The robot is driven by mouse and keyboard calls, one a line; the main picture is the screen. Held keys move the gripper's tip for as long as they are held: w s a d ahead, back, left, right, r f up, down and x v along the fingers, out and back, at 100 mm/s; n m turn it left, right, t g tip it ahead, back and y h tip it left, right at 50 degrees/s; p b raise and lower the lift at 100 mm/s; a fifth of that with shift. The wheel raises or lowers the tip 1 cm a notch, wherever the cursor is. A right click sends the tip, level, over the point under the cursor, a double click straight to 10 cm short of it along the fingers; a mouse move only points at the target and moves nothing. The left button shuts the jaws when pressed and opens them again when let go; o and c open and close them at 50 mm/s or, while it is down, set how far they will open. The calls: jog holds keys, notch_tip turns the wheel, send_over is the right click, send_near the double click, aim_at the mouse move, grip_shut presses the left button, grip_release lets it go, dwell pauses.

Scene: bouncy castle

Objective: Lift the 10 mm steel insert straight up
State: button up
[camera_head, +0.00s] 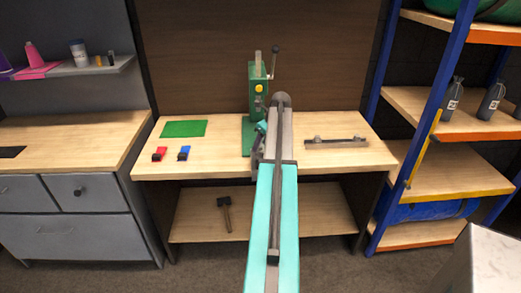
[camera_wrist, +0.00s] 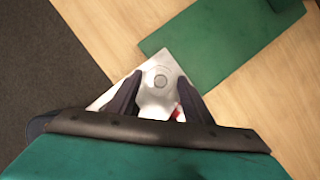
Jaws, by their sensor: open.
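In the wrist view a pale, shiny plate-like piece (camera_wrist: 155,102) lies between and below my fingers, its corner beside the green press base (camera_wrist: 225,40). A small round grey piece (camera_wrist: 161,81) sits on it near that corner; it looks like the steel insert, but I cannot read its size. My gripper (camera_wrist: 160,88) is open, its two dark fingers on either side of this piece. I see no contact. In the head view my arm hides the insert and most of my gripper, which is at the foot of the green press (camera_head: 258,85).
A grey metal bar (camera_head: 335,141) lies on the right. A hammer (camera_head: 226,210) lies on the lower shelf. The bench's front edge is close.

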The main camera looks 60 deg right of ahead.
aim_at(262, 145)
grip_shut()
jog(key=shift+r, duration=0.15)
notch_tip(262, 145, up, 10)
jog(key=b, duration=0.2)
dwell(0.6)
dwell(0.5)
